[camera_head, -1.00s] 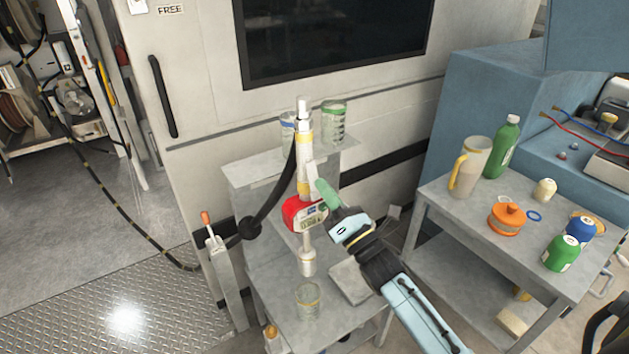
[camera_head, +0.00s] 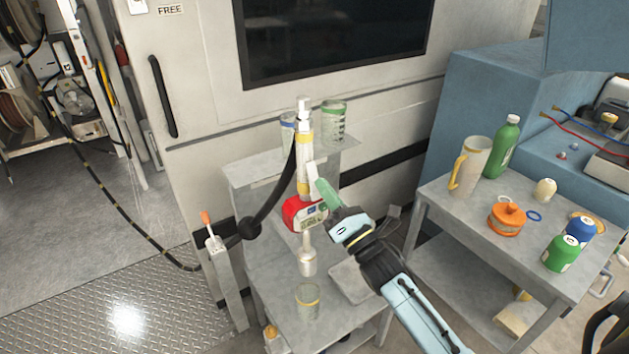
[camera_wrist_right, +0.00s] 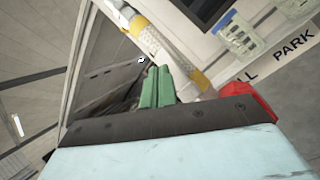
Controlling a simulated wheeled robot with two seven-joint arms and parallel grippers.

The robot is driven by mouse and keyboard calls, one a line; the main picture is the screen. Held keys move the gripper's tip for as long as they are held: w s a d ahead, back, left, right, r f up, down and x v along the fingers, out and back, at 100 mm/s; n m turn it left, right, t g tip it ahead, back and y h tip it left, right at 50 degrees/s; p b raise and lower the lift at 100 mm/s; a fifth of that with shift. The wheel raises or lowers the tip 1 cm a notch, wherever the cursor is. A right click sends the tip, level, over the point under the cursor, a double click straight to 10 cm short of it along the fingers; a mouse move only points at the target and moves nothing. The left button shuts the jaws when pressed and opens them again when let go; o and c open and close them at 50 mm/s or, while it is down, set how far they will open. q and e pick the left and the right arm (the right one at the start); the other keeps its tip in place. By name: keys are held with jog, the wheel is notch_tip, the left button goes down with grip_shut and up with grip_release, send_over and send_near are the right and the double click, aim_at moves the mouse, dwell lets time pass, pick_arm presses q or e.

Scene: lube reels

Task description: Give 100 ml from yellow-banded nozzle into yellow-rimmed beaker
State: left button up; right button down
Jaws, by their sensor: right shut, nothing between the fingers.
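The yellow-banded nozzle (camera_head: 304,165) stands upright with its spout down, a red meter (camera_head: 304,214) with a small display at its middle. The yellow-rimmed beaker (camera_head: 308,302) is clear glass and stands on the small bench below the spout; whether it holds liquid I cannot tell. My right gripper (camera_head: 326,192) has green fingers, shut and empty, just right of the nozzle above the meter. In the right wrist view the fingers (camera_wrist_right: 157,88) are together beside the nozzle's white and yellow body (camera_wrist_right: 165,40); contact is unclear. My left gripper is not in view.
A blue-rimmed beaker (camera_head: 288,130) and a green-rimmed beaker (camera_head: 334,121) stand on the shelf behind. A black hose (camera_head: 275,200) runs left from the nozzle.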

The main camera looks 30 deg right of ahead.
jog(key=shift+w+f+b, duration=0.15)
jog(key=shift+w+b, duration=0.2)
jog(key=shift+w, duration=0.05)
jog(key=shift+w+f+b, duration=0.2)
jog(key=shift+w+b, duration=0.25)
jog(key=shift+w, duration=0.1)
dwell(1.0)
jog(key=shift+s, duration=0.1)
jog(key=shift+s+r+p, duration=0.35)
jog(key=shift+s+p, duration=0.35)
jog(key=shift+s, duration=0.2)
jog(key=s+p, duration=0.1)
jog(key=s+r+p, duration=0.1)
jog(key=s, duration=0.1)
jog(key=s+p, duration=0.1)
jog(key=shift+s+d+r, duration=0.2)
jog(key=shift+s+r, duration=0.1)
jog(key=shift+s, duration=0.05)
